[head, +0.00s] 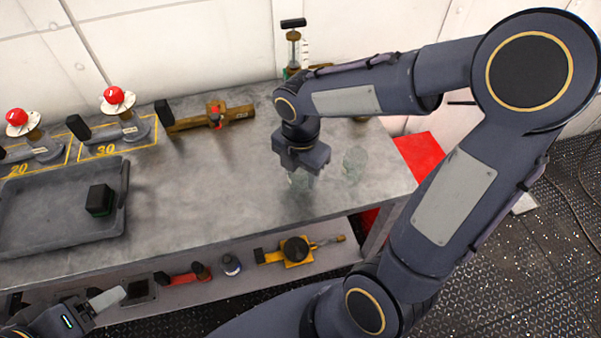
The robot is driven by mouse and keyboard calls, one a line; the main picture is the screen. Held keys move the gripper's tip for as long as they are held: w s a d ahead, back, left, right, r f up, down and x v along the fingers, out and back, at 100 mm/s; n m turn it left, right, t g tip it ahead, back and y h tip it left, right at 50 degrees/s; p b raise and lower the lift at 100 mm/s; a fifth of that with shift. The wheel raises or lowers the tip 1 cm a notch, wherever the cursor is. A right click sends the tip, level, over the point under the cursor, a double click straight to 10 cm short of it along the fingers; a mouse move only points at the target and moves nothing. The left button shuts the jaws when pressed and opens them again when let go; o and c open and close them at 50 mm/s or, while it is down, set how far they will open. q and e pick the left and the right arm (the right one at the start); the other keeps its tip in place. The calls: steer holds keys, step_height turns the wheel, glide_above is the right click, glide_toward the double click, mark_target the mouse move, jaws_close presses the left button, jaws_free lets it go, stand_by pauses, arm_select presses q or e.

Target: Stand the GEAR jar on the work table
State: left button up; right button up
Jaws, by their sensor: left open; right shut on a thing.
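My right gripper (301,172) is over the right part of the grey work table (215,190), pointing down. It is shut on a pale clear jar (301,184), mostly hidden under the gripper. I cannot tell whether this jar touches the table top. My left gripper (112,298) is open at the lower left, in front of the table and low by the shelf, away from the jars.
A grey tray (30,235) with a black block (99,200) lies at the table's left. Red-knobbed devices (114,98) on marked spots and a brown tool (214,116) line the back. A lower shelf holds a yellow tool (296,251). The table's middle is clear.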

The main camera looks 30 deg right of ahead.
steer(key=shift+f, duration=0.3)
steer(key=shift+f, duration=0.15)
steer(key=o, duration=1)
